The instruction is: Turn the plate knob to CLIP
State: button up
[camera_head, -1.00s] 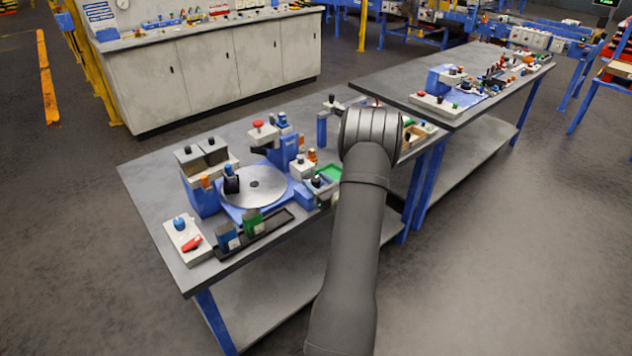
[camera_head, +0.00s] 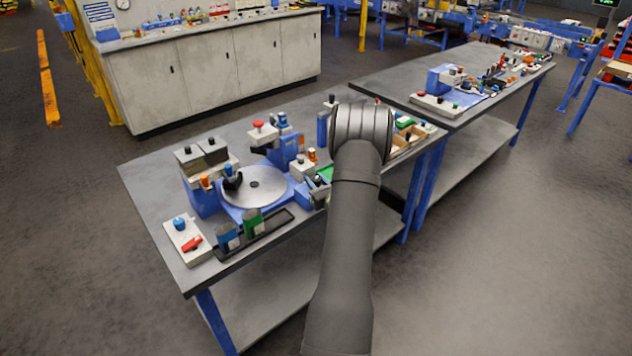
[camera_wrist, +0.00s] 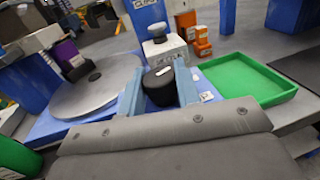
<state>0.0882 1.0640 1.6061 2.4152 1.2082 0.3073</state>
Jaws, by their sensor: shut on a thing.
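A black round knob (camera_wrist: 159,86) with a white mark on top stands beside the silver disc (camera_wrist: 95,90) in the wrist view. My gripper (camera_wrist: 160,90) is shut on this knob, with one blue-grey finger on each side. I cannot read a CLIP label at the knob. In the head view the silver disc (camera_head: 262,188) sits on a blue base at the middle of the near bench; my arm hides my fingers there.
A green tray (camera_wrist: 240,78) lies to the right, with orange blocks (camera_wrist: 194,32) behind. A dark purple piece (camera_wrist: 70,58) stands at the disc's left. Head view: bins (camera_head: 398,144) stand right of my arm.

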jog(key=shift+m+t+h, duration=0.6)
jog(key=shift+m+h, duration=0.1)
jog(key=shift+h, duration=0.3)
jog(key=o, duration=0.9)
jog(key=shift+o, duration=0.2)
jog(key=shift+s, duration=0.15)
jog(key=v, duration=1.7)
jog(key=shift+d, duration=0.1)
